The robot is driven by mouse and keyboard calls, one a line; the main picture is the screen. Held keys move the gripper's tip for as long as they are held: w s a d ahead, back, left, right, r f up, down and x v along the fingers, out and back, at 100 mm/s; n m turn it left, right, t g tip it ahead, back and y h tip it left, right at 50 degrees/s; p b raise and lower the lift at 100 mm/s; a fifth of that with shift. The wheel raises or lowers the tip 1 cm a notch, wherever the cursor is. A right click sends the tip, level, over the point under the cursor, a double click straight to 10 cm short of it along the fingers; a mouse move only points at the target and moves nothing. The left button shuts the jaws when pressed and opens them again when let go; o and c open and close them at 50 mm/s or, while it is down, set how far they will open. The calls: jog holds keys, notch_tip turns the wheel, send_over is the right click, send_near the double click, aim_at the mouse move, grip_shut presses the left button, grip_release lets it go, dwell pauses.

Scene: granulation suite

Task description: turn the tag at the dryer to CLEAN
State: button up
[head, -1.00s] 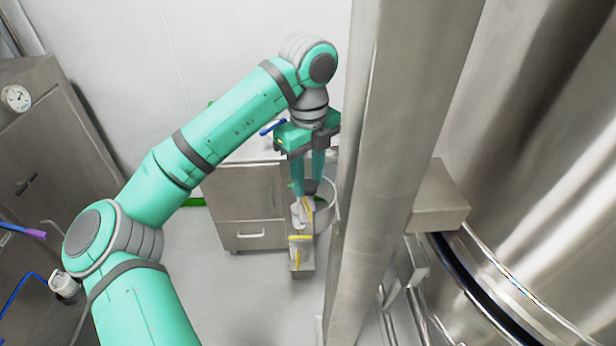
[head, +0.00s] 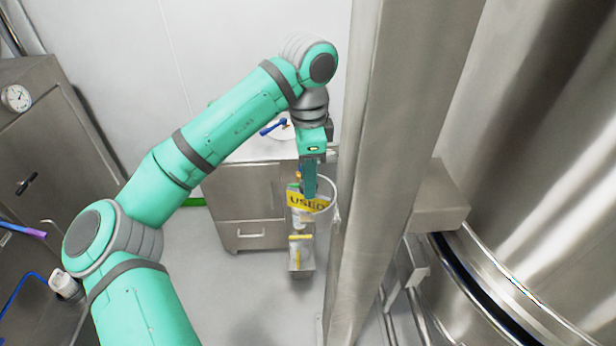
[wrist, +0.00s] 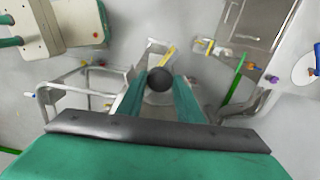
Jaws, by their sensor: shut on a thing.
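The tag (head: 299,203) hangs beside the steel post in the head view; its yellow face reads "USED". My gripper (head: 309,193) points down over it, fingers partly covering it. In the wrist view my fingers (wrist: 160,85) are closed on a dark round knob (wrist: 160,78), with a pale plate and a yellow strip (wrist: 168,55) beyond it. How the knob joins the tag is hidden. A curved clear or metal band (head: 333,190) stands just right of my fingers.
A steel post (head: 385,150) stands close to the right of my gripper, with the large steel vessel (head: 540,130) behind it. A small holder with a yellow label (head: 301,258) is below the tag. A steel cabinet (head: 245,200) stands behind left.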

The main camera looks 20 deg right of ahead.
jog(key=n, duration=0.6)
jog(key=shift+n, duration=0.3)
jog(key=n, duration=1)
jog(key=shift+n, duration=0.4)
jog(key=n, duration=0.5)
jog(key=shift+n, duration=0.3)
jog(key=o, duration=1)
jog(key=shift+o, duration=0.2)
notch_tip(320, 180, up, 11)
